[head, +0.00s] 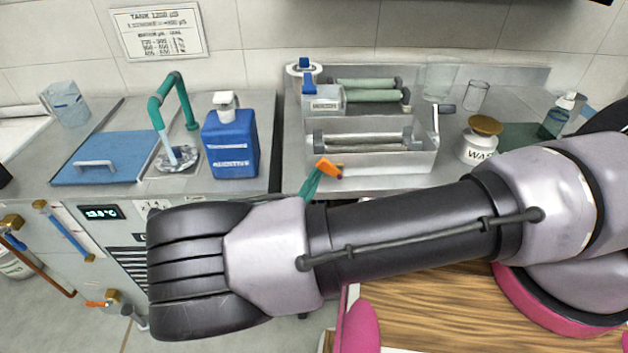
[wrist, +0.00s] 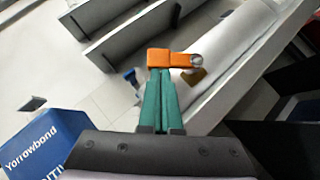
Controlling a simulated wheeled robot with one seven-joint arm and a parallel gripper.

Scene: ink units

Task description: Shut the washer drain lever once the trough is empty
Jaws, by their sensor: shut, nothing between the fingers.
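The washer trough (head: 400,168) is a pale open box on the steel bench, with grey bars inside. I cannot tell if liquid is in it. An orange piece, which looks like the drain lever (head: 329,168), shows at its front left. In the wrist view the orange lever (wrist: 172,58) lies crosswise with a round silver end at its right. My gripper (head: 318,180) has green fingers, shut together and empty. In the wrist view the fingertips (wrist: 160,74) are right at the orange lever; whether they touch is unclear. My arm crosses in front of the bench.
A blue jug (head: 231,145) stands left of the trough; it also shows in the wrist view (wrist: 45,140). Left of it are a green tap (head: 160,100) and a blue lid (head: 105,158). A white jar (head: 477,148) stands close right of the trough. Green rollers (head: 370,90) lie behind.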

